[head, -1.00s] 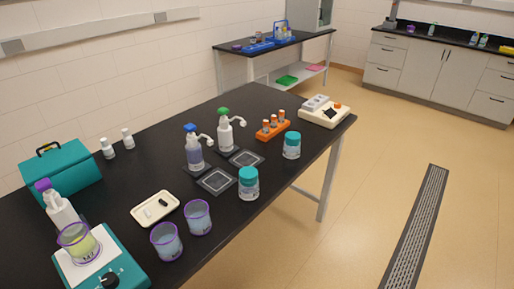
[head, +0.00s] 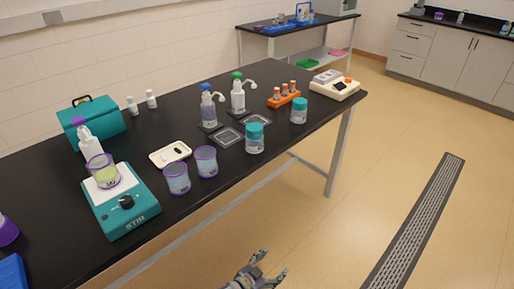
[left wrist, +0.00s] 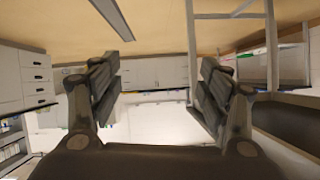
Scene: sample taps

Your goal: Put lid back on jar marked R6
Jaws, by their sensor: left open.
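Two clear jars with teal lids on top stand on the black bench in the head view. One jar (head: 255,140) is near the bench's front edge, and the other jar (head: 299,111) is farther right and back. Their markings are too small to read, so I cannot tell which is R6. I see no loose lid. My left gripper (head: 272,264) is low in front of the bench, well apart from the jars. In the left wrist view its fingers (left wrist: 160,85) are spread, with nothing between them. My right gripper is not in view.
Two purple-rimmed beakers (head: 191,170) stand left of the near jar. A teal stirrer (head: 125,210) bears another beaker.

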